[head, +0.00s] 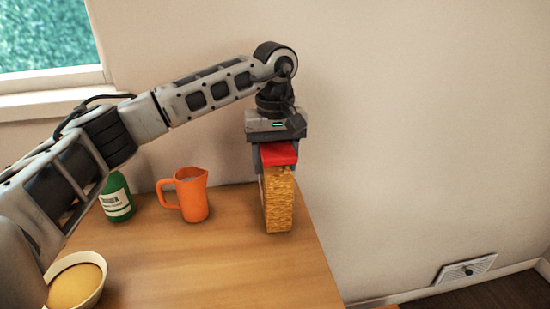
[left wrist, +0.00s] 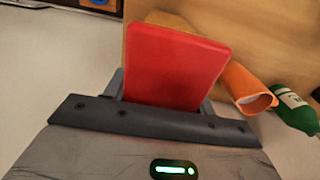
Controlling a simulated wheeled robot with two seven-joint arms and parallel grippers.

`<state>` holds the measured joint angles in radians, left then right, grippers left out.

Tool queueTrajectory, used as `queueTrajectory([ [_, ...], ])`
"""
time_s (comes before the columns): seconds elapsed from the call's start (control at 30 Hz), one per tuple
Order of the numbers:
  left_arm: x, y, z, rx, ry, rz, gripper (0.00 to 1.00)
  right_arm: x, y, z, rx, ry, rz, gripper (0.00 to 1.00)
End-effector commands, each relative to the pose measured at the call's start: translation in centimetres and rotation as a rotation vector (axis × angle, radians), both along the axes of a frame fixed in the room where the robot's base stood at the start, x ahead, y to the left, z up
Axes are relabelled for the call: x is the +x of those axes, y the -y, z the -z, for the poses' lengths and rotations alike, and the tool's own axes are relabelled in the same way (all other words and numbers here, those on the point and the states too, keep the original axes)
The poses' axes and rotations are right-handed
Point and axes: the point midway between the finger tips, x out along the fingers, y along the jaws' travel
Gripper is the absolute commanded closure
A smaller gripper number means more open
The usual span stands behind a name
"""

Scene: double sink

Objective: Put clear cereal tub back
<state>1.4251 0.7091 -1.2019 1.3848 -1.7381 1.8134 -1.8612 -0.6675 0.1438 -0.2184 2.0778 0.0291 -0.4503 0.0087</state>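The clear cereal tub (head: 279,203) has a red lid and is full of golden cereal. It is upright at the right edge of the wooden table, its base at or just above the tabletop; I cannot tell which. My left gripper (head: 278,150) points down from above, with its fingers closed on both sides of the red lid. In the left wrist view the red lid (left wrist: 175,65) fills the space between the fingers, and the rest of the tub is mostly hidden below it. My right gripper is not in view.
An orange pitcher (head: 193,197) stands left of the tub, with a green bottle (head: 117,199) beyond it. A bowl of yellow food (head: 76,284) is at the front left. The wall is behind, and the front middle of the table (head: 215,270) is clear.

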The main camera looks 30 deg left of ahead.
Motion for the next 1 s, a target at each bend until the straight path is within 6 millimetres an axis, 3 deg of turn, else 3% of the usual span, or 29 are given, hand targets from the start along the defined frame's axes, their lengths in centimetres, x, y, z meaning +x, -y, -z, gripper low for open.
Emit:
queueTrajectory([
  [0.03, 0.0, 0.0, 0.0, 0.000, 0.000, 0.000, 0.32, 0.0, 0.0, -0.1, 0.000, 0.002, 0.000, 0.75],
  [0.07, 0.0, 0.0, 0.0, 0.001, -0.001, 0.000, 0.24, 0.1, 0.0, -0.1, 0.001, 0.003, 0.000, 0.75],
  [0.47, 0.0, 0.0, -0.9, 0.000, 0.003, -0.001, 0.24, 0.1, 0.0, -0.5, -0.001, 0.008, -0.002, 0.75],
  [1.0, 0.0, 0.0, -11.2, 0.001, 0.002, -0.001, 0.24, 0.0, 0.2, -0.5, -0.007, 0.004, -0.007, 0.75],
])
